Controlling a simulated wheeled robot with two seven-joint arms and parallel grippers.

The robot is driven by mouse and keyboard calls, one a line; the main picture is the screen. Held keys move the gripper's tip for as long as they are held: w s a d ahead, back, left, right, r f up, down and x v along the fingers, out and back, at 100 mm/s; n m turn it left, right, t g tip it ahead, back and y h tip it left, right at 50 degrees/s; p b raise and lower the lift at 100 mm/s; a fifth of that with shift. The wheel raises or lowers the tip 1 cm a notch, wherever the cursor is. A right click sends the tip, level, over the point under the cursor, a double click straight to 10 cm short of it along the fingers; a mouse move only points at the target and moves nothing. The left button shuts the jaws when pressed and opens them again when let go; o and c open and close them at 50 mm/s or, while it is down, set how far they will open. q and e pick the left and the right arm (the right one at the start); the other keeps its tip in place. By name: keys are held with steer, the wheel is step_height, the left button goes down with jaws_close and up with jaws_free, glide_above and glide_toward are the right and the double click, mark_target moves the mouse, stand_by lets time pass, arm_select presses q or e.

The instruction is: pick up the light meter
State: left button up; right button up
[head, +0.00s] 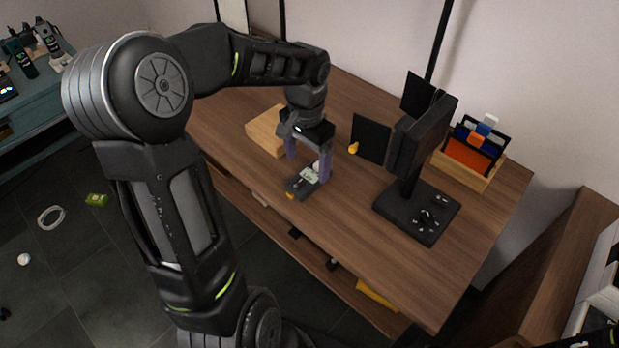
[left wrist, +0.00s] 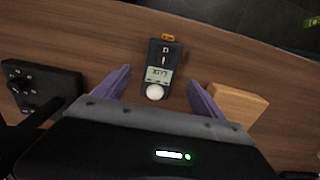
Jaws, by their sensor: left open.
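The light meter (head: 302,181) lies on the wooden table near its front edge. It is a small dark handheld device with a pale display, a white dome and an orange end. In the left wrist view the light meter (left wrist: 158,68) lies between the lines of the two purple fingers, dome end toward me. My left gripper (head: 308,167) is open above the table, its purple fingers on either side of the meter's dome end. In the left wrist view the left gripper (left wrist: 157,82) is empty, with a gap on both sides of the meter. My right gripper is not in view.
A wooden block (head: 267,130) sits beside the left gripper. A black stand (head: 418,212) with a tilted panel and knobs is to the right. A wooden box (head: 468,168) with colored cards stands at the back right. The table (head: 345,225) is clear in front.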

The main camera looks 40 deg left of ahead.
mark_target(307, 178)
arm_select(q)
step_height(307, 178, down, 5)
steer(key=shift+w+r, duration=0.1)
steer(key=shift+c, duration=0.2)
stand_by(0.4)
steer(key=c, duration=1.5)
steer(key=shift+c, duration=0.2)
step_height(307, 178, up, 10)
stand_by(0.4)
